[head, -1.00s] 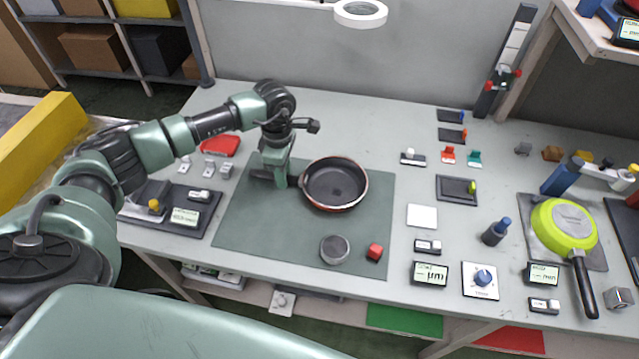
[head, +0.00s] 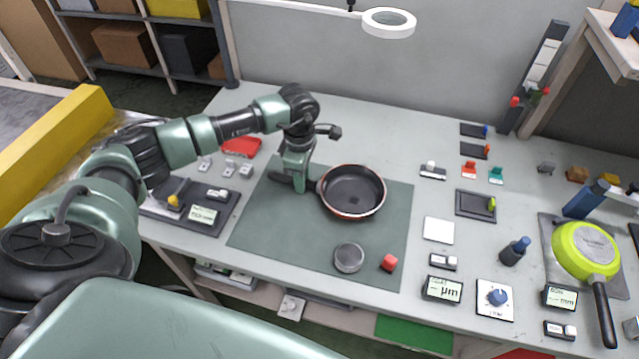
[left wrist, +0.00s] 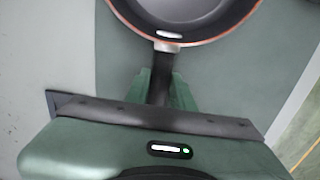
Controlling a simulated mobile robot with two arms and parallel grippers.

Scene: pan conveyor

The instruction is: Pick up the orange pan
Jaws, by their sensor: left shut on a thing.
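The orange pan (head: 352,191) has a dark inside and an orange-red rim. It sits upright on the green mat (head: 262,246) on the workbench, and I cannot tell any gap under it. My left gripper (head: 303,187) is at the pan's dark handle, left of its bowl. In the left wrist view the gripper (left wrist: 160,90) is shut on the handle, with a green finger on each side; the pan's bowl (left wrist: 190,15) lies just beyond. My right gripper is not in either view.
A lime-green pan (head: 585,250) rests at the right. Small devices line the bench, and a ring lamp (head: 388,22) hangs above the back.

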